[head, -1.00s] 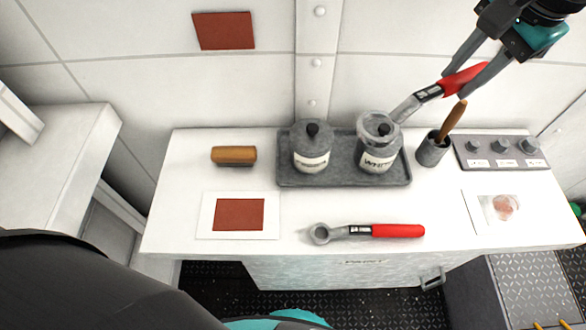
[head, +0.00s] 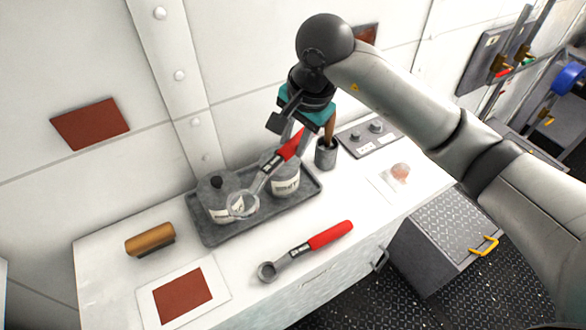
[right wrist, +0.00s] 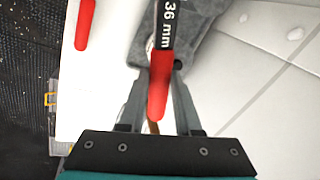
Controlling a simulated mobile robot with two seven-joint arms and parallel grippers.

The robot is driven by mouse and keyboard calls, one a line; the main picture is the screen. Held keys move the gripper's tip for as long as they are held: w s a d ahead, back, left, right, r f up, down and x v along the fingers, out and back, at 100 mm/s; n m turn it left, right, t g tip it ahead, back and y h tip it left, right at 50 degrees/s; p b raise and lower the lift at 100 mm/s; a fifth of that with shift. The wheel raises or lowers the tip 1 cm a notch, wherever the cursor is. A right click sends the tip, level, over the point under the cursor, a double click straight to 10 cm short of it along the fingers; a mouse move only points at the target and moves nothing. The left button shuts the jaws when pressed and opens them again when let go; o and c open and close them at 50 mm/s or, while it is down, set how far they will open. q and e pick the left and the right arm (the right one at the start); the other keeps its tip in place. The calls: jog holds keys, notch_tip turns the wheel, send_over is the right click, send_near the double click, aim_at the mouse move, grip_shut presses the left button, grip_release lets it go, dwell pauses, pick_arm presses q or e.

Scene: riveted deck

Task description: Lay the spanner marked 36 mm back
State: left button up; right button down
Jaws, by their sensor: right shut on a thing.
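My right gripper (head: 297,143) is shut on the red handle of a spanner (head: 291,147). The right wrist view shows this spanner (right wrist: 159,88) marked "36 mm" between the fingers (right wrist: 160,68). It is tilted, with its grey ring end down to the left, in front of the two pots in the head view. A second spanner (head: 328,236), with red handle and grey ring end, lies on the white counter (head: 225,285) near its front edge. Its label is too small to read. Its red handle also shows in the right wrist view (right wrist: 85,22). My left gripper is not in view.
A grey tray (head: 212,237) holds two lidded pots (head: 217,203) (head: 286,187). A grey cup (head: 326,156) with a wooden handle, a knob panel (head: 368,137) and a picture card (head: 397,176) are to the right. A brown-handled block (head: 150,241) and a red-brown square on white (head: 183,296) are left.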

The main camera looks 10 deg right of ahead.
notch_tip(320, 180, down, 8)
jog(key=shift+f, duration=0.15)
dwell(0.3)
jog(key=shift+f+b, duration=0.65)
jog(key=shift+b, duration=0.05)
jog(key=c, duration=0.6)
grip_release()
jog(key=p+v, duration=0.1)
jog(key=v, duration=1.2)
jog(key=shift+w+r+p, duration=0.15)
jog(key=shift+w+p, duration=0.05)
jog(key=shift+p, duration=0.15)
